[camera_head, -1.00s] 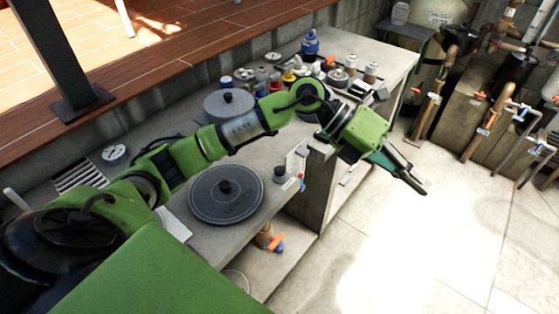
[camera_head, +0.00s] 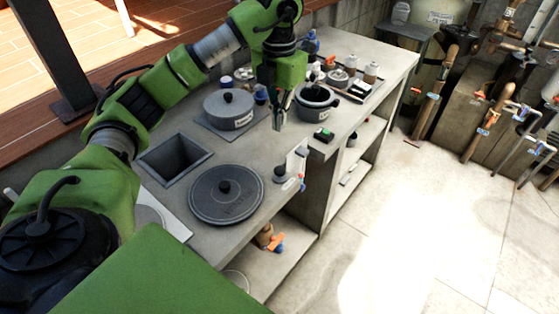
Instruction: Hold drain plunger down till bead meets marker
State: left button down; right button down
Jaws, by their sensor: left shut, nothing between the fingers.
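My left gripper (camera_head: 279,122) points down over the counter, shut and empty, between the lidded grey pot and the open dark pot. A short dark knob (camera_head: 280,173), which looks like the drain plunger, stands upright near the counter's front edge. The gripper is above and behind it in the picture, apart from it. A pale upright plate (camera_head: 297,160) stands just right of the knob. Small red and blue bits (camera_head: 301,183) show at its foot; I cannot tell which is the bead or the marker. My right gripper is out of view.
A large round dark lid (camera_head: 227,195) lies left of the knob, with a square opening (camera_head: 174,160) behind it. A lidded grey pot (camera_head: 229,109), an open dark pot (camera_head: 316,101) and a small black-and-green box (camera_head: 323,135) stand on the counter (camera_head: 352,113).

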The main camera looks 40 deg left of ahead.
aim_at(279, 169)
pick_arm(q)
notch_tip(279, 169, down, 14)
jog(key=p, duration=0.3)
jog(key=shift+d+p, duration=0.1)
jog(key=shift+p, duration=0.3)
